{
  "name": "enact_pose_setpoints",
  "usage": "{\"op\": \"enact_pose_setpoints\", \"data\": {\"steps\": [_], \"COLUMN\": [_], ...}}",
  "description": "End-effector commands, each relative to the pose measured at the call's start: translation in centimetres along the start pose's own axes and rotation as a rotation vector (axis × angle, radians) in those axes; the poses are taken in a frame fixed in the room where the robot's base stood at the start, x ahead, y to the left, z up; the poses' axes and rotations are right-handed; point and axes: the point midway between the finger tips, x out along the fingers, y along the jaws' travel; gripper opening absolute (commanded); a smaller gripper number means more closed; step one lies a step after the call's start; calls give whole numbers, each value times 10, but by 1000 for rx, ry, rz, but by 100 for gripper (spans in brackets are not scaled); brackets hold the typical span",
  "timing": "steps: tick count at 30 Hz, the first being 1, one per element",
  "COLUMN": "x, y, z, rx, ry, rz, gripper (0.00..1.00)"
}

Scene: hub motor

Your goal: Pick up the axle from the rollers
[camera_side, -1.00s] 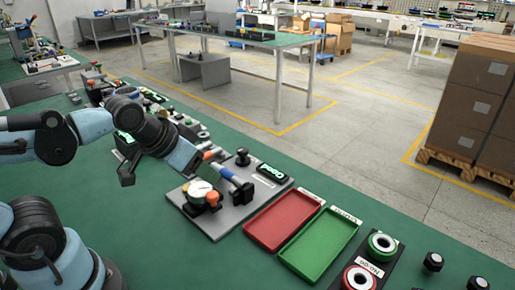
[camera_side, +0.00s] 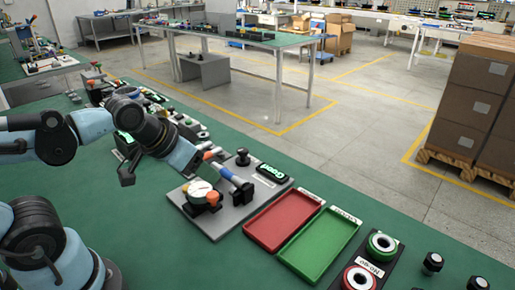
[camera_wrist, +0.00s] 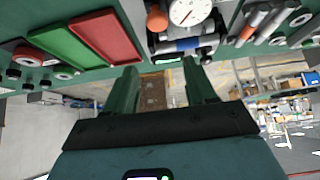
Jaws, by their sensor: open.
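The axle (camera_side: 224,172), a silver rod with a blue section, lies on the grey gauge fixture (camera_side: 236,218), beside a white dial gauge (camera_side: 200,190). In the wrist view the axle (camera_wrist: 182,45) lies crosswise below the dial. The rollers under it are hard to make out. My gripper (camera_side: 158,170) is up and to the left of the fixture, clear of the axle. In the wrist view my gripper (camera_wrist: 160,80) has its two fingers wide apart with nothing between them.
A red tray (camera_side: 284,222) and a green tray (camera_side: 320,248) lie right of the fixture. A black plate with green (camera_side: 381,245) and red (camera_side: 360,280) rings is further right. A lit display (camera_side: 272,172) and black knob (camera_side: 243,157) stand behind the axle. Other parts crowd the bench's back left.

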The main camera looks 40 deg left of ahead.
Motion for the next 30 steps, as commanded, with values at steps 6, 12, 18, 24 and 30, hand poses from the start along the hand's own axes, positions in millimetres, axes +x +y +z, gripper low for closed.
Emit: {"op": "enact_pose_setpoints", "data": {"steps": [6,12,18,24,30], "x": [0,0,0,-1,-3], "y": [0,0,0,-2,-10], "z": [0,0,0,-6,-34], "rx": [0,0,0,60,387], "ry": [0,0,0,-24,-155], "rz": [0,0,0,-3,16], "gripper": [55,55,52,52,52]}}
